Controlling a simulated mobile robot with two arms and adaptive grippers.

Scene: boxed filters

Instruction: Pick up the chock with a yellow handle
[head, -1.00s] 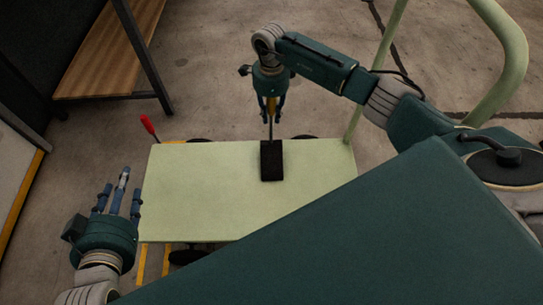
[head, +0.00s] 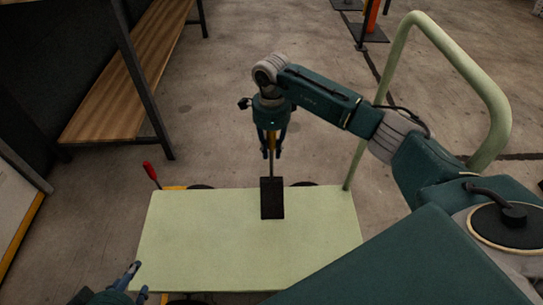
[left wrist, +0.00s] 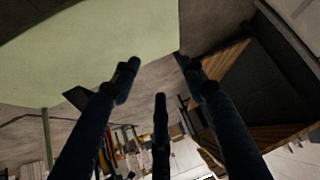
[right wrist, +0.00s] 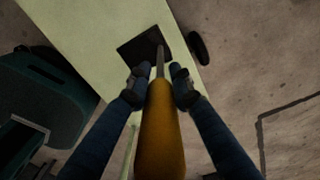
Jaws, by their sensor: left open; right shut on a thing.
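The chock is a black block (head: 272,198) on a thin metal rod with a yellow handle (right wrist: 158,135). In the head view the block is over the far part of the pale green cart deck (head: 200,245), overlapping its far edge. I cannot tell whether it touches the deck. My right gripper (head: 271,152) is above the block, shut on the yellow handle. In the right wrist view the handle runs between the fingers toward the block (right wrist: 140,46). My left gripper (left wrist: 160,80) is open and empty near the cart's left edge, mostly cut off in the head view.
A red-handled thing (head: 151,173) sticks up at the cart's far left corner. A pale green push bar (head: 497,95) rises on the cart's right. A wooden bench (head: 125,90) stands at the back left. The deck around the block is clear.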

